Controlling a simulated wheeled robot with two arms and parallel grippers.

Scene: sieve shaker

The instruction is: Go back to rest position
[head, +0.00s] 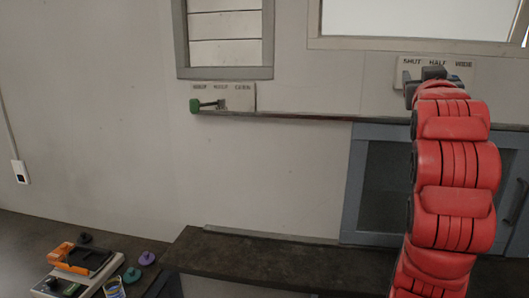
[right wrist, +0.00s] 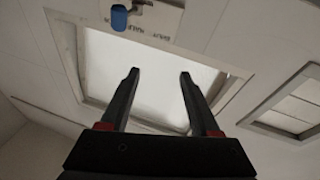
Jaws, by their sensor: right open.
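My right arm rises on the right of the head view. Its gripper (head: 432,74) is mostly hidden behind the arm, in front of a label plate (head: 408,63) marked SHUT, HALF and WIDE. In the right wrist view my right gripper (right wrist: 158,74) is open, with nothing between its fingers. A lever with a blue knob (right wrist: 119,18) shows beyond the fingertips at the top, apart from them. My left gripper is not in view.
A second plate (head: 240,97) with a green-knobbed lever (head: 196,105) is under the slatted window (head: 225,25). A dark counter (head: 270,262) runs below, beside a grey cabinet (head: 385,185). A scale (head: 80,270) and small coloured weights (head: 147,258) stand at lower left. The wall between is clear.

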